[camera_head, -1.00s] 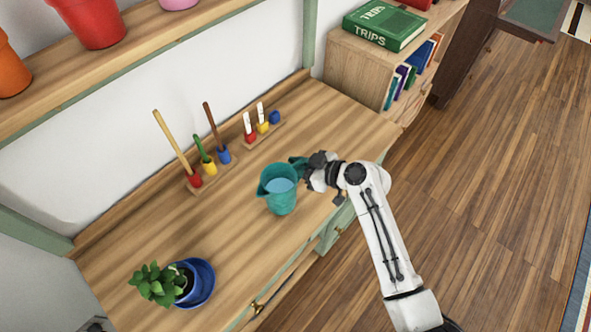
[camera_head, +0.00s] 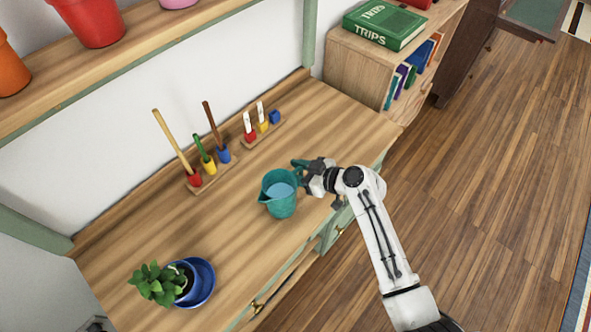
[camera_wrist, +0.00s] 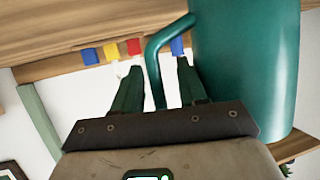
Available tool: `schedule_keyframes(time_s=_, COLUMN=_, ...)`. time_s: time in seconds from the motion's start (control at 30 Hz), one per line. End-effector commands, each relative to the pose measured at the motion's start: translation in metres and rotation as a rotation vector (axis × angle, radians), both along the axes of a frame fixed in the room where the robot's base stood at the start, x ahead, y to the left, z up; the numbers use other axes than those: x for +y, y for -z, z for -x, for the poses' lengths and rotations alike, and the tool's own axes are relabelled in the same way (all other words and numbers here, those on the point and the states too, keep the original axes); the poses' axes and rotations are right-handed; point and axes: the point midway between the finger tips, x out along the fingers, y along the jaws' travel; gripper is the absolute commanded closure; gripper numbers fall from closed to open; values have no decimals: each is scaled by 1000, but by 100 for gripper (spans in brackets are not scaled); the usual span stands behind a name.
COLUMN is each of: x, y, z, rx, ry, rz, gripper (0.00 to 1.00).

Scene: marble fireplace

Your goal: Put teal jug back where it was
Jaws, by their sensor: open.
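The teal jug (camera_head: 281,207) appears to stand upright on the wooden desk top, towards its front edge, with a light blue surface inside and its spout to the left. Its handle faces my gripper (camera_head: 304,170) on the right. In the wrist view the jug body (camera_wrist: 245,60) fills the right side, and its curved handle (camera_wrist: 153,62) passes between the two green fingers of my gripper (camera_wrist: 158,85). The fingers are open, with gaps beside the handle. The jug's base is out of the wrist view.
Behind the jug are a rack of coloured brushes (camera_head: 205,174) and a smaller rack with coloured cups (camera_head: 262,133). A potted plant on a blue saucer (camera_head: 207,282) stands at front left. A shelf with a green book (camera_head: 384,25) is at back right. Desk left of the jug is clear.

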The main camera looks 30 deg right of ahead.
Motion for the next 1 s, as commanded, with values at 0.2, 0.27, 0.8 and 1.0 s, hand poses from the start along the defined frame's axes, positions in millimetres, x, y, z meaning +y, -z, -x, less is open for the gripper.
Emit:
schedule_keyframes(time_s=0.2, x=-1, y=-2, z=1, rx=0, ry=1, rz=0, gripper=58)
schedule_keyframes(time_s=0.27, x=-4, y=-3, z=6, rx=-1, ry=2, rz=-1, gripper=58)
schedule_keyframes(time_s=0.8, x=-49, y=-39, z=84, rx=-1, ry=3, rz=0, gripper=58)
schedule_keyframes(time_s=1.0, x=-55, y=-46, z=95, rx=-1, ry=1, rz=1, gripper=58)
